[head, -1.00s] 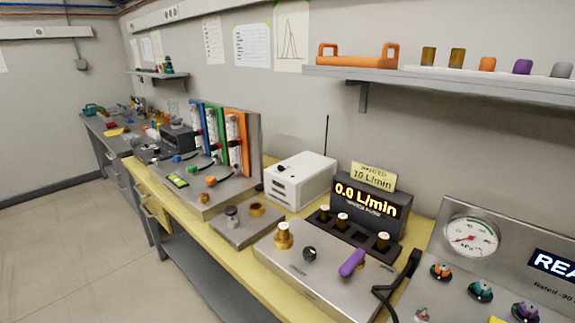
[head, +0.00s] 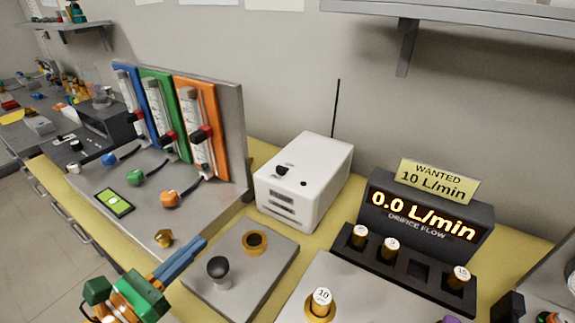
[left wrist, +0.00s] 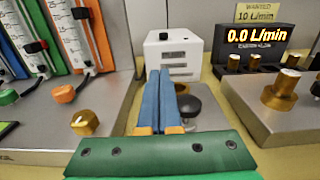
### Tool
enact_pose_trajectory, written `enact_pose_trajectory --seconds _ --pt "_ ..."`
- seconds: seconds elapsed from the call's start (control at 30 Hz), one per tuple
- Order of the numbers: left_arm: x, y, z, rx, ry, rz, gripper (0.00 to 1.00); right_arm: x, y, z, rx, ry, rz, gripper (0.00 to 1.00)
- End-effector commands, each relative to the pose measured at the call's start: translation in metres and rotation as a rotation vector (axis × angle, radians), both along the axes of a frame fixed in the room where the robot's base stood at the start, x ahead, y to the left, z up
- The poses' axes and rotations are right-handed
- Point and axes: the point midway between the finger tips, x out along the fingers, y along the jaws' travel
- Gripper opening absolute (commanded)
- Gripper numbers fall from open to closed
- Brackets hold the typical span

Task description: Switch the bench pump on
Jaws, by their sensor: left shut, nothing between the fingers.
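No label reading pump is legible. A white box (head: 306,176) with a thin antenna stands against the wall; it has a small black control (head: 282,170) and dark front slots, and shows in the left wrist view (left wrist: 173,52). In front of it a grey plate (head: 240,285) carries a black round knob (head: 218,268) and a brass ring (head: 255,242). My left gripper (head: 200,244) is shut and empty, its blue fingers just left of the black knob. In the left wrist view the fingers (left wrist: 159,73) point toward the white box, with the knob (left wrist: 189,105) right of them. My right gripper is not in view.
A flow display (head: 425,215) reads 0.0 L/min under a card reading WANTED 10 L/min. A brass plug marked 10 (head: 320,303) stands before it. Blue, green and orange flow tubes (head: 200,130) rise at left. A shelf (head: 450,17) overhangs above right.

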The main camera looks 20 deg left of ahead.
Motion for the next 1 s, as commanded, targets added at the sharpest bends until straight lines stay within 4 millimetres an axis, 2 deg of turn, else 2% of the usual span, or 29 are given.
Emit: enact_pose_trajectory --seconds 0.3,0.43,0.8,1.0 --pt "0.001 -0.002 0.003 0.020 -0.004 -0.007 0.00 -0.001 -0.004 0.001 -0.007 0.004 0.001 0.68" --pt "0.012 -0.004 0.006 0.015 -0.007 -0.011 0.00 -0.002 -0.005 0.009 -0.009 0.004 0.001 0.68" --pt "0.091 -0.014 0.009 0.018 -0.007 -0.008 0.00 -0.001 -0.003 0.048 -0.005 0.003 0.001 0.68" --pt "0.135 -0.020 0.007 0.015 -0.008 -0.005 0.00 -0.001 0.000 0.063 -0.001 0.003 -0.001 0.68"
